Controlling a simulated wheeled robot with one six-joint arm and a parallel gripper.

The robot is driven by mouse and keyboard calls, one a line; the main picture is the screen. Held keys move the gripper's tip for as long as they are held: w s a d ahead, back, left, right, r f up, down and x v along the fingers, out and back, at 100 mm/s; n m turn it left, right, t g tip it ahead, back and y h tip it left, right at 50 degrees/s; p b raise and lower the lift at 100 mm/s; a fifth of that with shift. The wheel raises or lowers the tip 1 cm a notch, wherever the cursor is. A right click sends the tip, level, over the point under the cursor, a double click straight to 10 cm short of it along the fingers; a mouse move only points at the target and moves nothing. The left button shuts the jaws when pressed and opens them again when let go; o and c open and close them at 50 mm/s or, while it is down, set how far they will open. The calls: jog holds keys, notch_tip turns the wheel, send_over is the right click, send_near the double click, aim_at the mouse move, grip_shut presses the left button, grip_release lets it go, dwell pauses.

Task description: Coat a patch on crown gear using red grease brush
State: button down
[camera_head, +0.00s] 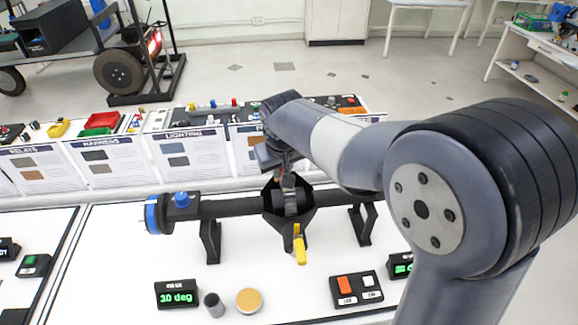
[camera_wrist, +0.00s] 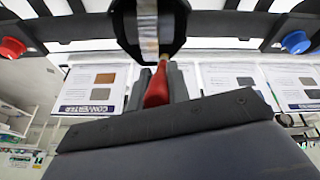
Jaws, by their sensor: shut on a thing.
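My gripper (camera_wrist: 158,80) is shut on the red grease brush (camera_wrist: 157,88), whose red handle shows between the grey fingers in the wrist view. The brush's far end points at a dark housing (camera_wrist: 122,28) with a pale, striped round part inside, likely the crown gear (camera_wrist: 148,30). Whether the bristles touch it cannot be told. In the head view my gripper (camera_head: 287,178) reaches down over the open black housing (camera_head: 272,206) in the middle of the axle. A grey rounded part of the crown gear (camera_head: 291,204) shows inside. The brush is not clear there.
The dark axle (camera_head: 232,207) rests on two black stands (camera_head: 209,242), with a blue knob (camera_head: 182,199) at left. A yellow handle (camera_head: 299,246) hangs below the housing. A 30 deg display (camera_head: 176,294), grey cylinder (camera_head: 214,305), tan disc (camera_head: 249,301) and switch box (camera_head: 357,289) stand in front.

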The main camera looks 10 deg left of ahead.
jog(key=shift+s+a, duration=0.1)
jog(key=shift+a, duration=0.2)
jog(key=shift+r+p, duration=0.45)
jog(key=shift+r, duration=0.1)
jog(key=shift+r+p, duration=1.9)
jog(key=shift+r, duration=0.7)
